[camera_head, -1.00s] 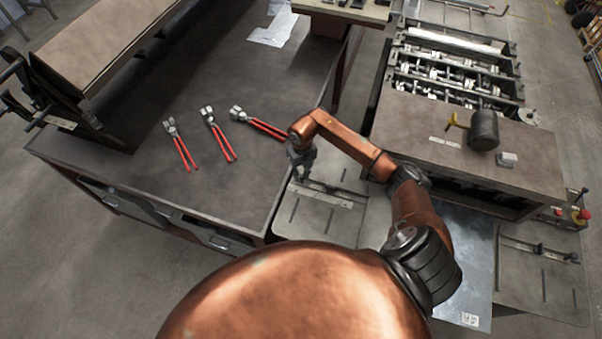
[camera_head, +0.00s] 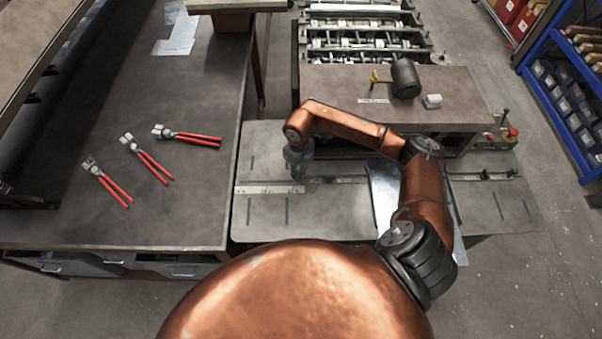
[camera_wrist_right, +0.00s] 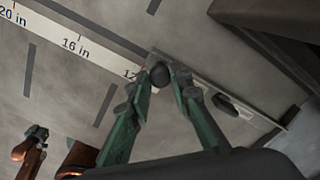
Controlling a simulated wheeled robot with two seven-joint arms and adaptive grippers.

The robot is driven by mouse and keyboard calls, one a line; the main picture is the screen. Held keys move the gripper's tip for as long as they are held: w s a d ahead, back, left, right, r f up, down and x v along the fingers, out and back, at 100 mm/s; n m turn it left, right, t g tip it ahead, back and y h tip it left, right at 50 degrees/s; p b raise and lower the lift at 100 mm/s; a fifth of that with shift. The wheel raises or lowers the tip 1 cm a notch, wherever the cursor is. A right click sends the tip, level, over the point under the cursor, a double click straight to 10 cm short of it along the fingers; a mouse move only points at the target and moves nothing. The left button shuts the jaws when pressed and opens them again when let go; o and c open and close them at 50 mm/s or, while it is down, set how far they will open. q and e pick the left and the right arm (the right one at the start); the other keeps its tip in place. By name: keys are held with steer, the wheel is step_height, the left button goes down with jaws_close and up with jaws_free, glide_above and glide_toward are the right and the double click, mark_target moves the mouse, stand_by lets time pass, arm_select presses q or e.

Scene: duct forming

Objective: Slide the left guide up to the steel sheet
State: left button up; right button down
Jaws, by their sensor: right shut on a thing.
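My right gripper (camera_head: 298,168) is over the left part of the machine's front table. In the right wrist view its green fingers (camera_wrist_right: 162,82) are shut on the round black knob (camera_wrist_right: 160,74) of the left guide, a flat metal bar (camera_wrist_right: 200,78) beside the inch scale. The steel sheet (camera_head: 384,198) lies on the table to the right of the gripper in the head view, partly hidden by my right arm. The gap between guide and sheet is hard to judge. My left gripper is not in view.
An inch scale (camera_head: 262,189) runs along the table. A second guide (camera_head: 490,176) is at the right. A mallet (camera_head: 404,78) lies on the machine top. Several red-handled tools (camera_head: 150,163) lie on the dark workbench (camera_head: 120,225) at left.

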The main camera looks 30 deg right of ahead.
steer(key=shift+s+d, duration=0.15)
steer(key=shift+d, duration=0.1)
steer(key=c, duration=1.7)
jaws_free()
steer(key=shift+c, duration=0.2)
steer(key=shift+a+r, duration=0.1)
steer(key=shift+r, duration=0.3)
step_height(320, 180, up, 11)
steer(key=shift+r, duration=0.1)
